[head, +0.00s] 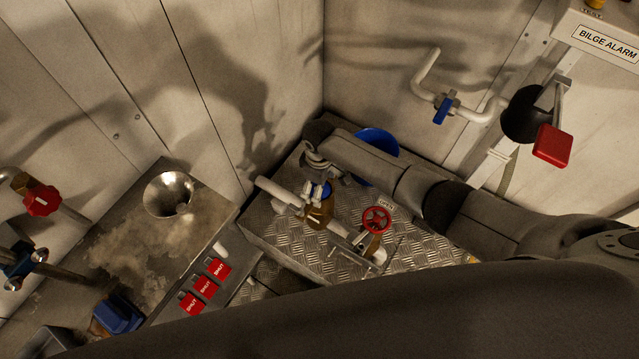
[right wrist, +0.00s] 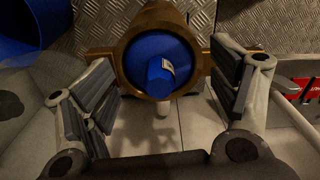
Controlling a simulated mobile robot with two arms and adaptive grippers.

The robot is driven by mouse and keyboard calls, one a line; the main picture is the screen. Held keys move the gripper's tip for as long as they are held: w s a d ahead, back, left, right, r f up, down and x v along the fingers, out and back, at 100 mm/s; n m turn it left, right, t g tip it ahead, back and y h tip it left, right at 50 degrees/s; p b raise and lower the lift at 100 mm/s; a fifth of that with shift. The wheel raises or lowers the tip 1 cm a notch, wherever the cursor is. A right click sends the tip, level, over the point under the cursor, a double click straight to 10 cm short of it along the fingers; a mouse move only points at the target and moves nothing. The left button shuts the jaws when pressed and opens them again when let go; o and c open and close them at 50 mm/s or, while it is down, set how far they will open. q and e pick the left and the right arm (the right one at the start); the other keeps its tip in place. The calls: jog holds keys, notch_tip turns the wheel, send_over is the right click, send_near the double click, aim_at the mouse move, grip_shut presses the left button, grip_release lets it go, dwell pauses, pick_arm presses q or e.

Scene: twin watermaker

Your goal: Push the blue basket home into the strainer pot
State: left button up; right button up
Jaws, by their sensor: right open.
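The blue basket (right wrist: 157,66) sits inside the round mouth of the brass strainer pot (right wrist: 197,61) in the right wrist view. How deep the basket sits I cannot tell. In the head view the strainer pot (head: 319,212) stands on the pipe run, with a bit of the blue basket (head: 321,190) at its top. My right gripper (right wrist: 167,90) is open, with its padded fingers on either side of the pot mouth and apart from the knob. In the head view the right gripper (head: 318,178) is over the pot. My left gripper is not in view.
A red handwheel (head: 377,219) is close to the pot on the same pipework. A blue bucket (head: 377,142) stands behind my right arm. A steel counter with a funnel (head: 169,194) and red SHUT tags (head: 205,287) lies left. Tread plate (head: 290,240) surrounds the pot.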

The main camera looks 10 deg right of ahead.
jog(key=shift+w+d+r, duration=0.1)
jog(key=shift+w, duration=0.05)
notch_tip(320, 180, up, 12)
dwell(0.5)
jog(key=shift+s, duration=0.2)
